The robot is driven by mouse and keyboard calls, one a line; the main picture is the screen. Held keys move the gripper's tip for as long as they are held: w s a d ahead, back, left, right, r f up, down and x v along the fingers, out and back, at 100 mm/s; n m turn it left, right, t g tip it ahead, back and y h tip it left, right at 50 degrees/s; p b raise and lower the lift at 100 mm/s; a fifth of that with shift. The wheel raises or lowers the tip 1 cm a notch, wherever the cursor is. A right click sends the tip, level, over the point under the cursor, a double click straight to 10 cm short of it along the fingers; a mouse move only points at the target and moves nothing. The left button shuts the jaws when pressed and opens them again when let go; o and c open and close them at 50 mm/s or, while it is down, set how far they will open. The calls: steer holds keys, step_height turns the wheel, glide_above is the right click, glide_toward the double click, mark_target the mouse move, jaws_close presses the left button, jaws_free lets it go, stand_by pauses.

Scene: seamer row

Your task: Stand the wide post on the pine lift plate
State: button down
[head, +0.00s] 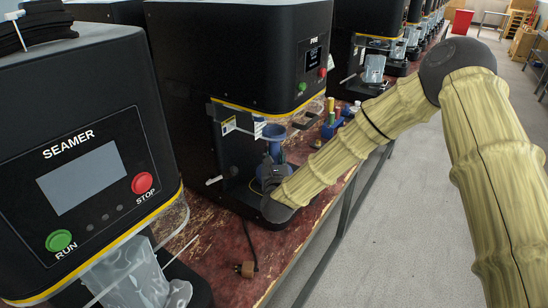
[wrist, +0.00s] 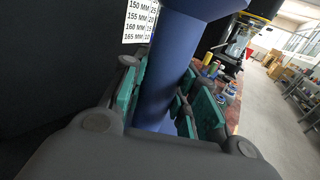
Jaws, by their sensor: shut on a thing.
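The wide post is blue with a flared, funnel-like top (head: 274,132). It stands about upright in the open bay of the middle seamer, in the head view. My gripper (head: 271,175) is shut on its shaft; in the wrist view the teal pads (wrist: 165,95) press on both sides of the blue shaft (wrist: 158,75). The middle seamer (head: 240,50) has a small label that seems to read PINE. Its dark base (head: 276,212) lies under my gripper. The lift plate and the post's foot are largely hidden by my gripper, so I cannot tell whether they touch.
The seamer's head hangs above the post. A millimetre chart (wrist: 140,22) is on the left in the wrist view. Another seamer (head: 80,150) is at the near left.

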steer(key=shift+f+b, duration=0.35)
steer(key=shift+b, duration=0.05)
steer(key=c, duration=1.1)
jaws_free()
steer(key=shift+r, duration=0.1)
steer(key=shift+r+p, duration=0.75)
steer(key=shift+p, duration=0.2)
steer(key=s+b, duration=0.2)
steer(key=s, duration=1)
steer(key=shift+d+f, duration=0.2)
steer(key=shift+d, duration=0.05)
